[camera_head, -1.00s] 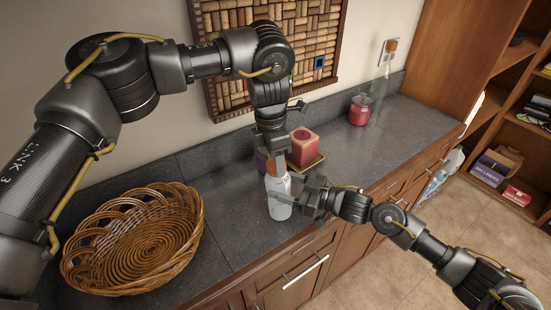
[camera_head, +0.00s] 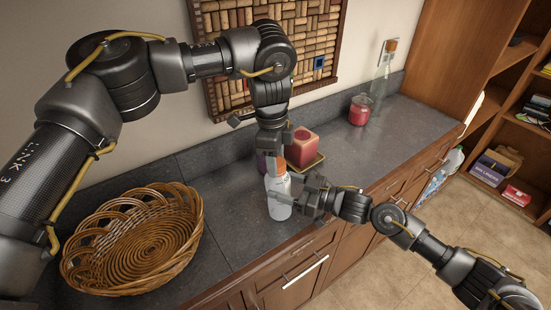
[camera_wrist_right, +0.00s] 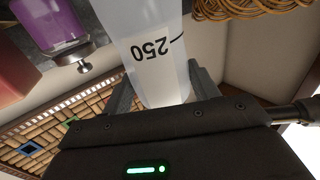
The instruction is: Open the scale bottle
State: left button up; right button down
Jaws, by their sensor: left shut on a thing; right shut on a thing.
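The scale bottle (camera_head: 279,196), whitish and translucent with an orange cap (camera_head: 272,167), stands upright near the counter's front edge. In the right wrist view the bottle (camera_wrist_right: 152,60) appears upside down with a "250" mark. My right gripper (camera_head: 292,199) comes from the right and is shut on the bottle's body; its fingers flank the bottle in the wrist view. My left gripper (camera_head: 275,158) points down from above and is shut on the cap, partly hiding it. I cannot tell whether the cap has come loose.
A wicker basket (camera_head: 135,238) lies left on the dark counter (camera_head: 225,170). A red candle (camera_head: 305,142) on a tray and a purple jar (camera_wrist_right: 60,25) stand close behind the bottle. A red jar (camera_head: 360,109) and a corked glass bottle (camera_head: 384,75) are farther back right.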

pick_arm(q)
jog(key=n, duration=0.5)
pick_arm(e)
jog(key=shift+d+f, duration=0.1)
jog(key=shift+f, duration=0.2)
pick_arm(q)
jog(key=n, duration=0.4)
jog(key=shift+n, duration=0.4)
jog(key=shift+r, duration=0.2)
jog(key=shift+r, duration=0.9)
jog(key=shift+w+a+r, duration=0.1)
jog(key=shift+a+r, duration=0.1)
jog(key=shift+r, duration=1.8)
pick_arm(e)
jog(key=shift+r, duration=0.1)
